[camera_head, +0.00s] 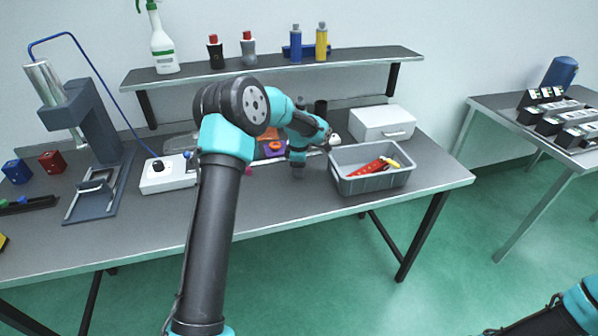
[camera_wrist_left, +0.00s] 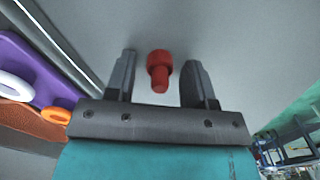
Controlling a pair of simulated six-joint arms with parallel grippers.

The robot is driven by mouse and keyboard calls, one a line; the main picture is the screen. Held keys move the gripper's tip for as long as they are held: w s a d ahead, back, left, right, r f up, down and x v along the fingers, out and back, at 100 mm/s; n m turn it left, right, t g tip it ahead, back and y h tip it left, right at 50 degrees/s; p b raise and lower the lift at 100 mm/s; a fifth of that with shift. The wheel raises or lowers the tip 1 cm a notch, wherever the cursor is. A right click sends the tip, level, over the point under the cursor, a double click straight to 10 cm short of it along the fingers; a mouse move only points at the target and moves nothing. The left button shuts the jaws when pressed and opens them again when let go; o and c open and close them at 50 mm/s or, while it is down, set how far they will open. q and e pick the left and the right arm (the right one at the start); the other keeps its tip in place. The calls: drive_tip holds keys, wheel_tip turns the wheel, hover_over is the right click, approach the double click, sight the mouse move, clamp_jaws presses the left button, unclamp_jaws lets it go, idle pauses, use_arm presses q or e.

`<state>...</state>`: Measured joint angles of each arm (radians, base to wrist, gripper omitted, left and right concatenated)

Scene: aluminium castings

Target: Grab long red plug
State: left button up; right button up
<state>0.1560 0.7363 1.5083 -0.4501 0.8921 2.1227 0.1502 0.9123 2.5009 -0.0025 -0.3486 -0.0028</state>
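The red plug (camera_wrist_left: 159,66) shows in the left wrist view, with a wide round head and a narrower stem, on the grey table surface. My left gripper (camera_wrist_left: 159,58) is open, with one finger on each side of the plug and a visible gap on both sides. In the head view my left gripper (camera_head: 298,173) points down at the table, just left of the grey bin. I cannot make out the plug in the head view; the gripper may hide it. My right gripper is out of view; only a piece of my right arm shows at the bottom right.
A grey bin (camera_head: 374,184) with red and yellow items stands right of the left gripper. A purple part (camera_wrist_left: 42,72) with a white ring and an orange ring (camera_wrist_left: 56,115) lies left in the wrist view.

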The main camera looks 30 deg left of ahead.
use_arm(q)
clamp_jaws()
idle(0.4)
drive_tip(key=shift+r, duration=0.2)
drive_tip(key=shift+r, duration=0.2)
wheel_tip(320, 180, up, 3)
drive_tip(key=shift+f, duration=0.15)
drive_tip(key=c, duration=0.8)
unclamp_jaws()
drive_tip(key=s+d, duration=0.2)
drive_tip(key=s, duration=0.2)
drive_tip(key=s+d+r, duration=0.1)
drive_tip(key=s+d, duration=0.2)
drive_tip(key=s, duration=0.2)
drive_tip(key=s+d, duration=0.3)
drive_tip(key=s, duration=0.1)
drive_tip(key=shift+s+d+r, duration=0.2)
drive_tip(key=shift+s+r, duration=0.05)
drive_tip(key=shift+s, duration=0.05)
